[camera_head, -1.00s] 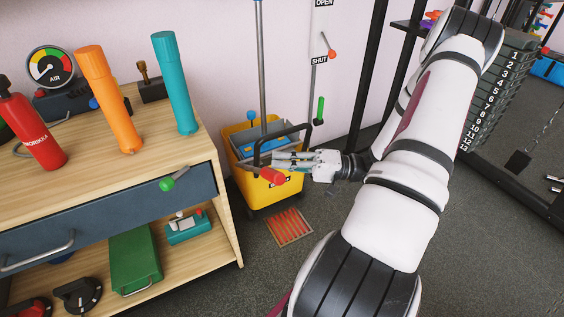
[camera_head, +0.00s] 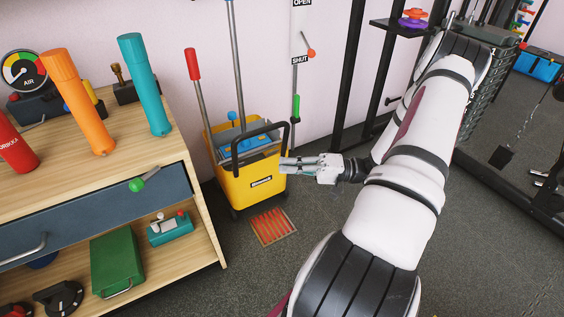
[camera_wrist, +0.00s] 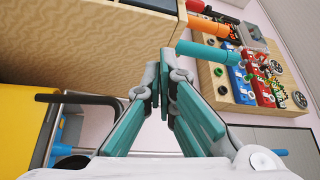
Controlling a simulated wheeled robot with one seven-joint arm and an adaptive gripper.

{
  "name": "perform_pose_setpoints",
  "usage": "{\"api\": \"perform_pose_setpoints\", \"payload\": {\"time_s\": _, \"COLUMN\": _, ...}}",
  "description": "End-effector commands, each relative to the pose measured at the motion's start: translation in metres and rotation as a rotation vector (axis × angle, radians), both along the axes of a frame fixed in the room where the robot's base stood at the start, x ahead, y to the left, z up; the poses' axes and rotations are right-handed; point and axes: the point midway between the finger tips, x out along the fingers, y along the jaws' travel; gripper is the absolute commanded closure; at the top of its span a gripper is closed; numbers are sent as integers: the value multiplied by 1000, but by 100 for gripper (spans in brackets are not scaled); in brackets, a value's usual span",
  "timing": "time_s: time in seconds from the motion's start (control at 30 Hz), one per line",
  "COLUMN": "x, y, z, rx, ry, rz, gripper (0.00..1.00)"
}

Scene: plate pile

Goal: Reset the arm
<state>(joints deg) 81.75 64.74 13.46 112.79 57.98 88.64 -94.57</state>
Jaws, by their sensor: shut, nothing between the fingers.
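My gripper (camera_head: 283,164) is shut and empty, just right of the yellow mop bucket (camera_head: 262,186) in the head view, its fingers pointing left at the bucket's side. I cannot tell whether they touch it. In the wrist view my gripper's teal-padded fingers (camera_wrist: 160,78) come together at the tips with nothing between them. My white arm reaches from the bottom of the head view up to the right, bends, and comes back down to the bucket. A lever with a red grip (camera_head: 193,65) stands up from the bucket's left side.
A wooden cabinet (camera_head: 205,235) stands at the left, with an orange cylinder (camera_head: 80,105) and a teal cylinder (camera_head: 146,85) on top. A black bucket handle (camera_head: 262,132) rises close to my fingers. A black rack stands behind my arm.

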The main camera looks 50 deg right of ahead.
Motion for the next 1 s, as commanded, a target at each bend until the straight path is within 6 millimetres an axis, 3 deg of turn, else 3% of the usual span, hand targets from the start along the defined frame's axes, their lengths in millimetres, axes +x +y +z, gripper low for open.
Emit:
{"api": "perform_pose_setpoints", "payload": {"time_s": 0.3, "x": 0, "y": 1, "z": 1, "rx": -2, "ry": 3, "rz": 5, "gripper": 100}}
{"api": "perform_pose_setpoints", "payload": {"time_s": 0.47, "x": 5, "y": 17, "z": 19, "rx": -33, "ry": 52, "rz": 100, "gripper": 100}}
{"api": "perform_pose_setpoints", "payload": {"time_s": 0.73, "x": 4, "y": 88, "z": 80, "rx": -181, "ry": 285, "rz": 439, "gripper": 100}}
{"api": "perform_pose_setpoints", "payload": {"time_s": 1.0, "x": -21, "y": 156, "z": 132, "rx": -415, "ry": 535, "rz": 686, "gripper": 100}}
